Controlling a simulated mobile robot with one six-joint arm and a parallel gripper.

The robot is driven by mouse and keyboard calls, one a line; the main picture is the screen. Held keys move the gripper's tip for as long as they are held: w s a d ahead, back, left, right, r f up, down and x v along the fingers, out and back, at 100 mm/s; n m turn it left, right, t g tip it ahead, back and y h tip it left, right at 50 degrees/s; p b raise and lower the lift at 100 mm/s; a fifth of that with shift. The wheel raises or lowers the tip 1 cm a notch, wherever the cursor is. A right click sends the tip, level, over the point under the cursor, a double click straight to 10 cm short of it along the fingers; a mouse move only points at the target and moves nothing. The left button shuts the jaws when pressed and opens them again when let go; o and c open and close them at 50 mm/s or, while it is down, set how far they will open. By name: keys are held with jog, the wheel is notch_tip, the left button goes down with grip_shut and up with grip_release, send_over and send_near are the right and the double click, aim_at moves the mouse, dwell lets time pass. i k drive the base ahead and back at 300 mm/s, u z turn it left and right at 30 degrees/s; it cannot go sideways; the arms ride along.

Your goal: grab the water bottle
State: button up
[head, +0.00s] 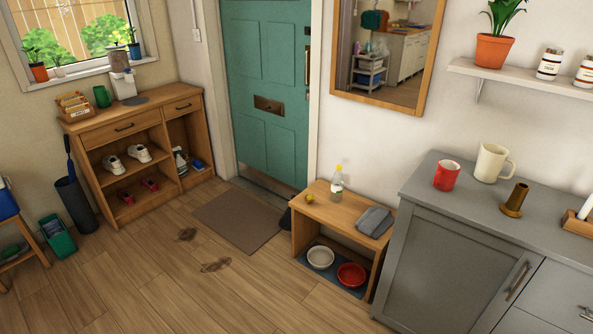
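A clear water bottle (337,182) with a yellow cap stands upright on the small wooden bench (326,210) against the wall. It is at the bench's back edge, right of the green door. A small yellow object (310,198) lies to its left, and a folded grey cloth (375,221) lies to its right. My gripper is not in view.
A white bowl (320,257) and a red bowl (351,275) sit under the bench. A grey cabinet (440,265) stands close on the right, with a red mug (447,176) on top. The wooden floor (190,290) in front is mostly clear, with a brown mat (238,221) by the door.

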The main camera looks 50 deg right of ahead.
aim_at(337, 184)
jog(key=z, duration=0.05)
jog(key=i, duration=1.85)
jog(key=z, duration=1.35)
jog(key=k, duration=0.65)
jog(key=z, duration=0.15)
